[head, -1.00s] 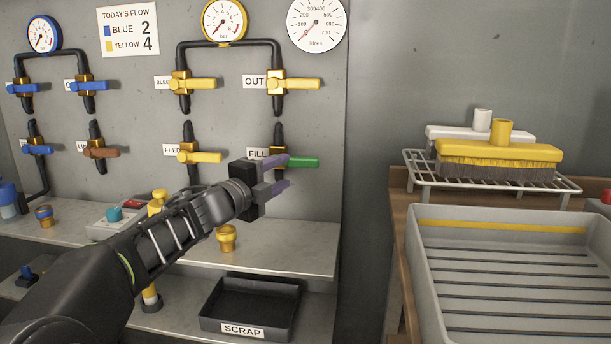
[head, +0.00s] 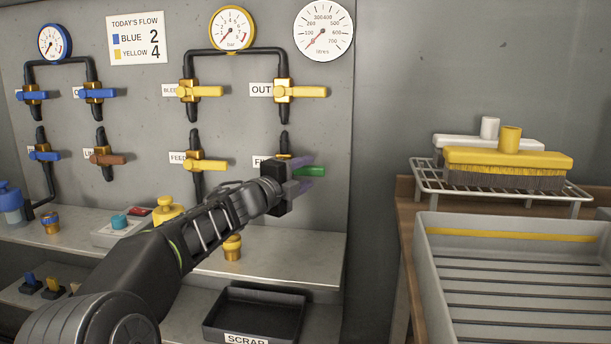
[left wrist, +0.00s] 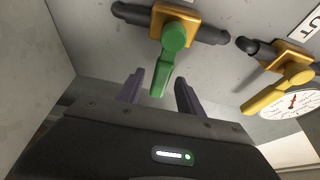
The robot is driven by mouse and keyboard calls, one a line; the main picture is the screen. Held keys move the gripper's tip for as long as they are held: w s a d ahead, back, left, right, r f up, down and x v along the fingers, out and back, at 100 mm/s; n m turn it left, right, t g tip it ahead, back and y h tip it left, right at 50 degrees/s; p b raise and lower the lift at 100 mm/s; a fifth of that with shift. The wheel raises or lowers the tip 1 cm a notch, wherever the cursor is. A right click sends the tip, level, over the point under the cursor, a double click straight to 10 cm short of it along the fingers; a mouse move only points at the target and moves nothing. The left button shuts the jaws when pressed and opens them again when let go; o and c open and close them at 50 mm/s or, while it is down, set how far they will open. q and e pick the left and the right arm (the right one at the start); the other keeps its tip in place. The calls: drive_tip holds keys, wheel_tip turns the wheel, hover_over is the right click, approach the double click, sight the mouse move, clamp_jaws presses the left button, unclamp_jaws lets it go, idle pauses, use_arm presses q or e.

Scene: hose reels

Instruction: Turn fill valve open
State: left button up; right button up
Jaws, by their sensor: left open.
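The fill valve's green handle (head: 309,173) points right, across its vertical pipe, beside the partly hidden FILL label (head: 261,162). In the left wrist view the green handle (left wrist: 167,60) hangs from a brass valve body (left wrist: 186,22), its free end between my two fingertips. My left gripper (head: 306,178) is open, with one purple finger above the handle and one below it. In the left wrist view the fingers (left wrist: 158,92) stand apart on either side of the handle, with gaps. The gripper covers part of the valve body in the head view. My right gripper is not in view.
The OUT valve's yellow handle (head: 305,92) is above and the FEED valve's yellow handle (head: 209,165) is left. A metal shelf (head: 306,258) and a black SCRAP tray (head: 256,313) lie below. A grey tray (head: 519,228) and brushes on a rack (head: 500,190) stand right.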

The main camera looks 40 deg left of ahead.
use_arm(q)
drive_tip(key=shift+w, duration=0.4)
drive_tip(key=shift+c, duration=0.4)
clamp_jaws()
idle(0.8)
